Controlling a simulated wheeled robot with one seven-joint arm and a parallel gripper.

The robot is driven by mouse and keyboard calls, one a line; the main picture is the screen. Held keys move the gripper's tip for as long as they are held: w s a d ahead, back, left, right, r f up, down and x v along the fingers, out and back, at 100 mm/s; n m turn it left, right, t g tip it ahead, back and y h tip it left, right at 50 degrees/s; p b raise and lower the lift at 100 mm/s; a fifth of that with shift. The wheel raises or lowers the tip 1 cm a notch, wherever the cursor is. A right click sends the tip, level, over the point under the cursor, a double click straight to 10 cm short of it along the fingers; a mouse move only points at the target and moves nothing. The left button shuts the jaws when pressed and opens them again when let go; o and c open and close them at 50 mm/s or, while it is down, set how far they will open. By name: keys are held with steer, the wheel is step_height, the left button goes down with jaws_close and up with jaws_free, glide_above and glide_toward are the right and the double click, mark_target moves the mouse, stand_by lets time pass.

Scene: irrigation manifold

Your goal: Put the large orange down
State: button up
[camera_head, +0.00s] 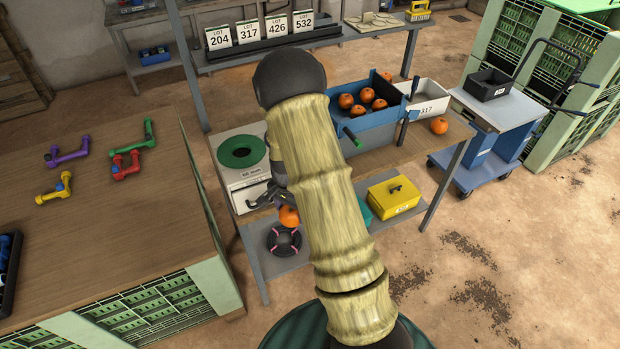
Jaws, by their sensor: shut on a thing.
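My gripper (276,203) is shut on an orange (289,216), just in front of the bench's front edge. The orange shows below the dark fingers, and my arm hides part of the gripper and its right side. Left of and behind the gripper, a white scale-like box (245,173) with a round green dish (242,151) stands on the bench. Another orange (439,126) rests on the bench's right end. Several oranges lie in a blue bin (371,122).
A white bin marked 317 (428,107) stands beside the blue bin. The lower shelf (290,262) holds a dark ring-shaped thing (284,241) and a yellow box (394,196). A wooden table (110,235) with coloured fittings stands left. A cart (512,108) stands right.

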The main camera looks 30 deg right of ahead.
step_height(320, 180, down, 9)
steer(key=d+n+b, duration=0.1)
steer(key=n, duration=1)
steer(key=shift+s+d+r+n, duration=0.2)
steer(key=shift+s+d+n, duration=0.1)
steer(key=shift+s, duration=0.1)
steer(key=shift+d, duration=0.1)
